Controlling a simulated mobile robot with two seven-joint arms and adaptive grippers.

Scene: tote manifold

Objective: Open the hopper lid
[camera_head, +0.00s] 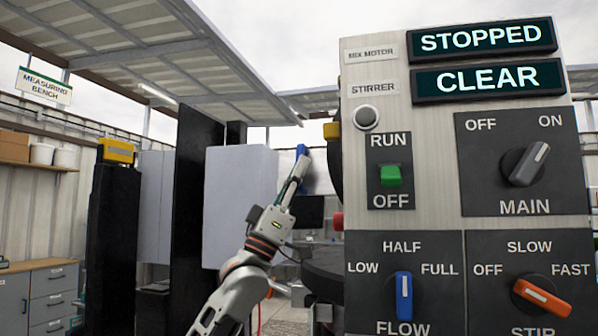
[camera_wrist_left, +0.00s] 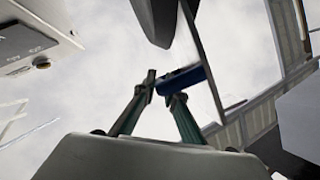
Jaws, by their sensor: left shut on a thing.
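My left gripper (camera_head: 300,170) is raised in the middle of the head view, beside the left edge of the control panel. It is shut on a blue handle (camera_head: 302,152). In the left wrist view, the fingers (camera_wrist_left: 163,88) close on the blue handle (camera_wrist_left: 184,78), which is next to a thin pale plate (camera_wrist_left: 203,65) seen nearly edge-on. This plate looks like the hopper lid, but I cannot tell its angle well. The hopper itself is mostly hidden behind the control panel in the head view. My right gripper is in neither view.
The large control panel (camera_head: 405,215) fills the right of the head view; its displays read STOPPED and CLEAR. A red knob (camera_head: 338,221) sticks out at its left edge. A pale cabinet (camera_head: 238,205) and a dark column (camera_head: 190,200) stand left of my arm.

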